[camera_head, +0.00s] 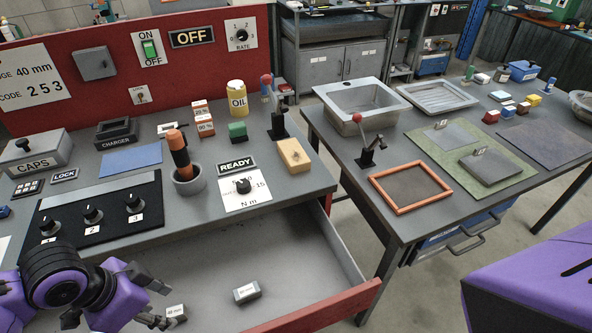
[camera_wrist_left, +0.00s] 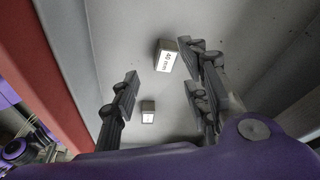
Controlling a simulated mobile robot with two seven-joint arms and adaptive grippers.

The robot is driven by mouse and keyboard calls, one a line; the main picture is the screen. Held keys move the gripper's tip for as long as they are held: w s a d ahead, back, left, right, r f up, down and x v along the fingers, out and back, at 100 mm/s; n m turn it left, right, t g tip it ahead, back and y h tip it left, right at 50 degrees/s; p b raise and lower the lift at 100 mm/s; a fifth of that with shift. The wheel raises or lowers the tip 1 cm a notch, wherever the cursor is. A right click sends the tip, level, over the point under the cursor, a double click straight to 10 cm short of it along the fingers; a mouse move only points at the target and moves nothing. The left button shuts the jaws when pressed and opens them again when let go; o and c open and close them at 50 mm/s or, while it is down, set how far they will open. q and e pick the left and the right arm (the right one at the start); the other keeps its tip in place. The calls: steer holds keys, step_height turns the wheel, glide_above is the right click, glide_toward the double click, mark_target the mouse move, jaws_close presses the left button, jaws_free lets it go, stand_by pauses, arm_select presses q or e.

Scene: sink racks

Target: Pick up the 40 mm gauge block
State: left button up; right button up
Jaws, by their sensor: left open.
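The 40 mm gauge block (camera_wrist_left: 166,56) lies in the open drawer, its white label reading 40 mm in the left wrist view. A second labelled block (camera_wrist_left: 148,112) lies lower in that view, its label too small to read. In the head view I take the left one (camera_head: 176,312) as the 40 mm block; the other block (camera_head: 247,292) is to its right. My left gripper (camera_head: 116,296) is open and empty over the drawer's left part. In the left wrist view its fingers (camera_wrist_left: 158,80) are spread, with the 40 mm block near the right finger. My right gripper is not in view.
The drawer's red front (camera_head: 322,308) and grey side wall (camera_head: 343,250) bound the space around the blocks. The bench edge and the black knob panel (camera_head: 93,213) lie behind. The drawer floor right of the blocks is clear.

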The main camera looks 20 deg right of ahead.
mark_target(176, 313)
arm_select(q)
steer(key=x, duration=0.5)
steer(key=shift+w+d+f, duration=0.1)
steer(key=shift+w+f, duration=0.05)
steer(key=shift+w, duration=0.05)
steer(key=shift+c, duration=0.2)
steer(key=c, duration=0.3)
jaws_close()
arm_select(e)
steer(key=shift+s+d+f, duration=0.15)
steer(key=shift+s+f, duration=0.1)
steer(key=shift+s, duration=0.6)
